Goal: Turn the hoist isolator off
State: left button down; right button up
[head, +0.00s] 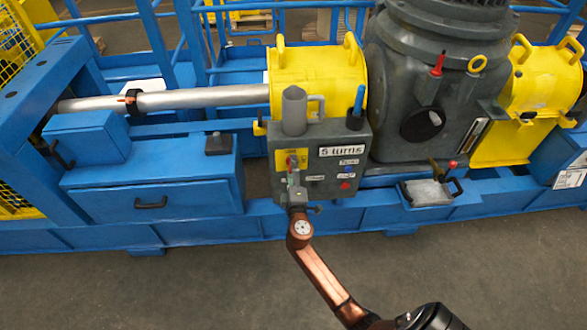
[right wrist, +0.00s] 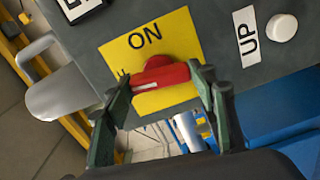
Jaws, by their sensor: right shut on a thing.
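The hoist isolator is a red rotary knob (right wrist: 160,76) on a yellow plate (right wrist: 178,35) marked ON, on the front of a grey control box (head: 330,150). In the head view the knob (head: 292,160) shows just above my right gripper (head: 294,178). In the right wrist view my right gripper (right wrist: 162,82) has one finger at each end of the knob's bar and is shut on it. A white mark shows on the bar's left part. Another label on the plate is mostly hidden behind the left finger. My left gripper is out of view.
A white button (right wrist: 282,27) with an UP label is beside the plate. A "5 turns" label (head: 342,151), a blue handle (head: 358,100) and a red button (head: 345,185) are on the box. Blue framework stands behind; the floor (head: 180,290) in front is clear.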

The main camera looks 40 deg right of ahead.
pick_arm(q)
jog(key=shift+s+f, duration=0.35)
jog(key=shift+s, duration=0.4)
pick_arm(e)
jog(key=shift+n, duration=0.9)
jog(key=o, duration=1.2)
jog(key=shift+c, duration=0.2)
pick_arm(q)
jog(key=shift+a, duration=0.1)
pick_arm(e)
jog(key=v, duration=1.2)
jog(key=shift+f, duration=0.1)
